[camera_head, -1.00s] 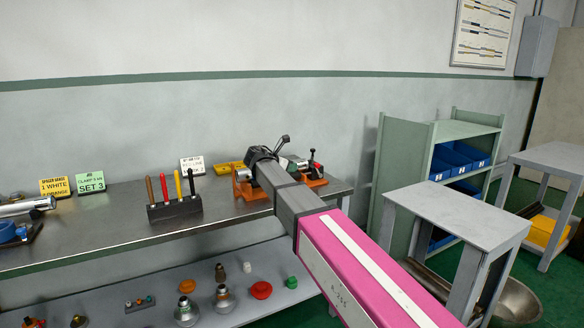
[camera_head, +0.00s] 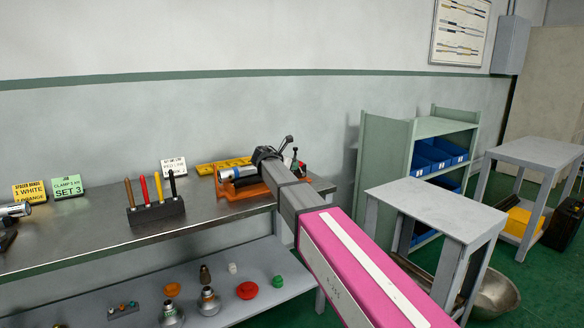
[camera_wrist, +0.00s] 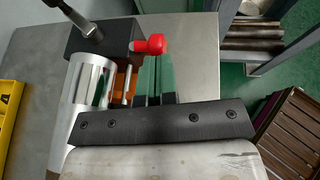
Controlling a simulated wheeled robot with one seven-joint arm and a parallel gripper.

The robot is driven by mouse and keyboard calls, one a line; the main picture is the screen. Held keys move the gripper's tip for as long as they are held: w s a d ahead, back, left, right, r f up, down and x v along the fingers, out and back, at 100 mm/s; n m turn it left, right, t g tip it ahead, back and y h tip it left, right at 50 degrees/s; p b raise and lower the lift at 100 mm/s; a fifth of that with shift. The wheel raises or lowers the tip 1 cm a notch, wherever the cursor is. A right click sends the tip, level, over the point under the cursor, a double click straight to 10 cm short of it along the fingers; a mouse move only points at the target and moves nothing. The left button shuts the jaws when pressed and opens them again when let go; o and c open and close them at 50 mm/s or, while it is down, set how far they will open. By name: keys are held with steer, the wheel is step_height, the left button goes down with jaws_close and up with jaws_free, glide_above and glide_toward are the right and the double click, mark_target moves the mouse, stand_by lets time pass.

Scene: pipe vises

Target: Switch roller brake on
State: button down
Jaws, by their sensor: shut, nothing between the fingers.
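The roller stand has an orange base (camera_head: 240,190) and a silver cylinder (camera_head: 236,166), and sits on the bench at the right of the head view. My arm hides its right part there. In the wrist view the silver cylinder (camera_wrist: 88,85) lies left of my gripper, beside a black block (camera_wrist: 105,38) with a metal handle. A red knob (camera_wrist: 151,44) sticks out to the right of that block. My gripper (camera_wrist: 157,60) has its green fingers together and empty. Their tips are close to the red knob; I cannot tell whether they touch it.
A black holder (camera_head: 156,213) with several coloured rods and several signs stand further left on the bench (camera_head: 95,235). A yellow piece (camera_head: 222,165) lies behind the stand. A grey table (camera_head: 440,208) and a green shelf with blue bins (camera_head: 437,153) stand to the right.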

steer(key=shift+w+d+r+g+y, duration=0.25)
steer(key=shift+d+r+g+y, duration=0.15)
steer(key=shift+g+y, duration=0.15)
steer(key=w+d+r+g+y, duration=0.1)
steer(key=d+g+y, duration=0.1)
steer(key=shift+w+d+r+m+y, duration=0.1)
steer(key=shift+w+r+m+y, duration=0.2)
steer(key=shift+w+r+y, duration=0.05)
steer(key=shift+w+d+r+g+y, duration=0.1)
steer(key=shift+w+d+g+y, duration=0.4)
steer(key=shift+d+y, duration=0.2)
steer(key=shift+w+d+g+y, duration=0.45)
steer(key=shift+d+g+y, duration=0.1)
steer(key=shift+d+y, duration=0.2)
steer(key=shift+w+d+r+g+y, duration=0.1)
steer(key=shift+w+d+g+y, duration=0.4)
steer(key=shift+d+y, duration=0.2)
steer(key=shift+f, duration=0.1)
